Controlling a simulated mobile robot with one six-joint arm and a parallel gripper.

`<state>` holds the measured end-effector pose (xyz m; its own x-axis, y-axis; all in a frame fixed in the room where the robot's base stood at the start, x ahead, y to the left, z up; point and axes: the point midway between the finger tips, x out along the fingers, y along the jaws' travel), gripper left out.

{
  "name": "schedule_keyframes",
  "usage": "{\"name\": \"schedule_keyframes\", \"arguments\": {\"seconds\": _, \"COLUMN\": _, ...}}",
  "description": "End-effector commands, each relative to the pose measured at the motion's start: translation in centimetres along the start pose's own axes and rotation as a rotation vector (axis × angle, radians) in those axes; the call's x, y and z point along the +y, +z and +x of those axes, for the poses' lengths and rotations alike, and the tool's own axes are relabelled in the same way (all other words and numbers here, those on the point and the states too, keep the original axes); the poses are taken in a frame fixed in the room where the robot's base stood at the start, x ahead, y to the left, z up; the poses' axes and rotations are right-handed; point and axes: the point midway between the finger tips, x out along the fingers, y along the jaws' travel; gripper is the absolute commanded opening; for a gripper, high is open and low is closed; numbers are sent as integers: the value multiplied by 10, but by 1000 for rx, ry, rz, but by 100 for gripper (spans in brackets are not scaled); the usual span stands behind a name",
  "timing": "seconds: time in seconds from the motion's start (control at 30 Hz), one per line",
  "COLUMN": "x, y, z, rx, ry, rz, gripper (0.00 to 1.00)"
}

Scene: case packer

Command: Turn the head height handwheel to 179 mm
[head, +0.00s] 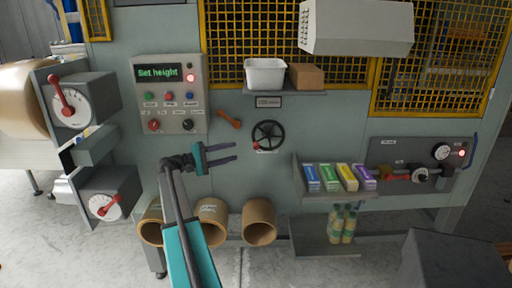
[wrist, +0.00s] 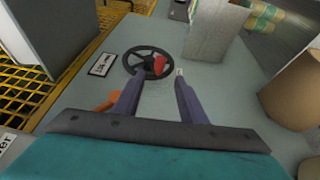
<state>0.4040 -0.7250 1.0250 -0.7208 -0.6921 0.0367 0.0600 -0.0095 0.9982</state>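The head height handwheel (head: 268,136) is a black spoked wheel on the grey-green machine front, below the small shelf. A small label plate (head: 268,102) is above it; its reading is too small to make out surely. My gripper (head: 236,152) is to the left of the handwheel, its fingers pointing right towards it and apart from it. In the wrist view the handwheel (wrist: 147,62) is ahead of the fingers, with a red part (wrist: 157,66) on it. My gripper (wrist: 155,88) is open, with nothing between its fingers. A control panel (head: 170,126) displays "Set height".
A shelf above the handwheel holds a white bin (head: 265,74) and a brown box (head: 306,76). An orange handle (head: 229,118) is left of the wheel. A rack of coloured cartons (head: 339,190) juts out at lower right. Cardboard tubes (head: 259,222) lie below.

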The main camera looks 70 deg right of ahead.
Motion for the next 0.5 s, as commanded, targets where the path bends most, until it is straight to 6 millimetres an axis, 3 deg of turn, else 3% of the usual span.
{"name": "schedule_keyframes", "arguments": {"seconds": 0.5, "x": 2, "y": 0, "z": 73, "rx": -3, "ry": 0, "rz": 0, "gripper": 38}}
